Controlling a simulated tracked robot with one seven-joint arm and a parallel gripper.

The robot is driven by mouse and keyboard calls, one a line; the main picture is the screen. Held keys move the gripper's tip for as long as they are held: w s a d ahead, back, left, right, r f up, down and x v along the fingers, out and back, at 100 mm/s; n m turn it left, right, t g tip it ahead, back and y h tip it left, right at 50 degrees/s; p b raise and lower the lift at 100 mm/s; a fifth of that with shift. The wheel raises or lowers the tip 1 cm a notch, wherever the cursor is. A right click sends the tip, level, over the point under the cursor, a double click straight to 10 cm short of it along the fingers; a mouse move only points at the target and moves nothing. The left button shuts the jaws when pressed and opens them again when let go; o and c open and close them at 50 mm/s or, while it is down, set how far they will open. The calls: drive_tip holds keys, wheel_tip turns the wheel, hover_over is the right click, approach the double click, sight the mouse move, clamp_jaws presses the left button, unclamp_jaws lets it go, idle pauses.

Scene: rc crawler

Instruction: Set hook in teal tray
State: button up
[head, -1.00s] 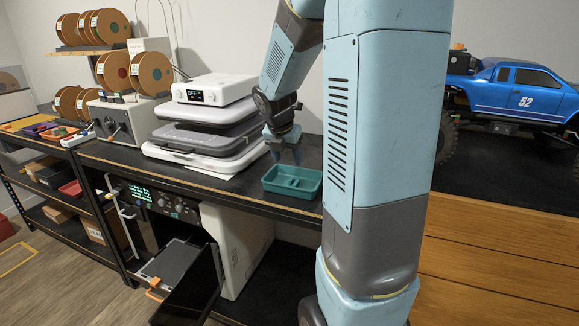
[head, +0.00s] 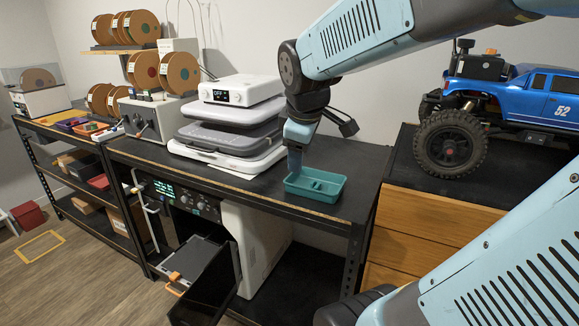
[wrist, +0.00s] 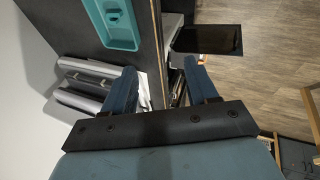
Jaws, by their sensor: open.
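The teal tray (head: 330,193) sits on the dark bench top near its front right edge. It has a raised divider and also shows at the top of the wrist view (wrist: 136,44). No hook can be made out in the tray or elsewhere in these frames. My gripper (head: 295,168) points down at the tray's left end in the head view; the exact gap to the tray is hard to judge. In the wrist view my gripper (wrist: 161,66) has its two blue fingers spread, with nothing between them. The tray lies beyond the left fingertip there.
A stack of grey and white devices (head: 230,135) stands left of the tray. A blue truck (head: 540,100) stands on a dark top over wooden drawers (head: 430,225) at right. Below the bench, a black door or panel (head: 207,290) hangs open. Spools (head: 180,72) stand further left.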

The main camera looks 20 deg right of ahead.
drive_tip(key=s+a+r+m+y, duration=0.1)
drive_tip(key=s+a+m, duration=0.3)
drive_tip(key=s+m, duration=0.4)
drive_tip(key=shift+s+a+m+t+y, duration=0.15)
drive_tip(key=shift+s+m+t+y, duration=0.15)
drive_tip(key=shift+m+t, duration=0.15)
drive_tip(key=shift+c, duration=0.4)
idle(0.4)
